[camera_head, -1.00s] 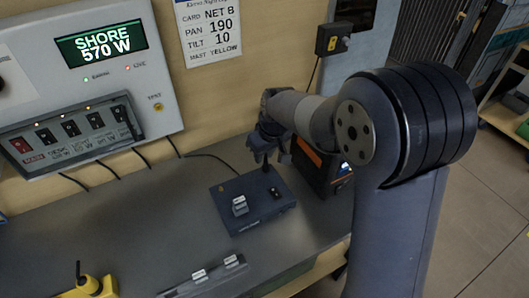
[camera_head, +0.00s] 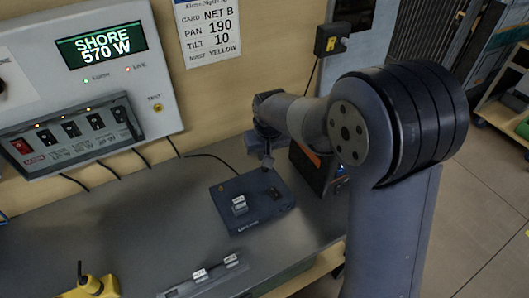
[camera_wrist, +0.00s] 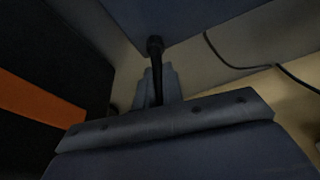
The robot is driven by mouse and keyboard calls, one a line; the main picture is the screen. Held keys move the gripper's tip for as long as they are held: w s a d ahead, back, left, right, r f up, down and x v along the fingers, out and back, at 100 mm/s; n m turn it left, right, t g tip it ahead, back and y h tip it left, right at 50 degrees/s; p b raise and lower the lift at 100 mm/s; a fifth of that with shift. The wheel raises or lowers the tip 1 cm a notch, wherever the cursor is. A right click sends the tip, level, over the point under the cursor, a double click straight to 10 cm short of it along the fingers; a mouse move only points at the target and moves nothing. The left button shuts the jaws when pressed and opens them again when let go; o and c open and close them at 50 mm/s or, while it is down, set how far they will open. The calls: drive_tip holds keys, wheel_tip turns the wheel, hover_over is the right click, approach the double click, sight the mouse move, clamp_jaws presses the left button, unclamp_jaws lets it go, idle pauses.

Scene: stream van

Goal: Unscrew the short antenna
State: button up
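The dark blue box (camera_head: 228,195) lies on the bench. A short black antenna stands at its back edge, mostly hidden by my gripper in the head view. In the wrist view the antenna (camera_wrist: 156,72) is a thin black rod. It has a thicker end against the blue box (camera_wrist: 200,12). My gripper (camera_head: 267,160) is above the back of the box. In the wrist view its fingers (camera_wrist: 162,82) are close together in the middle and appear shut on the antenna. The contact itself is partly hidden.
A black case with an orange stripe (camera_head: 312,165) stands close to the right of my gripper; it also shows in the wrist view (camera_wrist: 35,100). A small labelled block (camera_head: 239,205) sits on the box. A rail with labelled blocks (camera_head: 205,278) and a yellow object (camera_head: 92,287) are in front.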

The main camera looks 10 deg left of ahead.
clamp_jaws()
drive_tip(key=shift+a+n+y, duration=0.1)
drive_tip(key=shift+n+y, duration=0.4)
drive_tip(key=shift+n, duration=1.5)
drive_tip(key=shift+n+g, duration=0.3)
drive_tip(key=shift+r+p, duration=0.7)
drive_tip(key=shift+r, duration=0.35)
drive_tip(key=shift+r+p, duration=1.05)
drive_tip(key=shift+r, duration=0.45)
drive_tip(key=shift+s, duration=0.15)
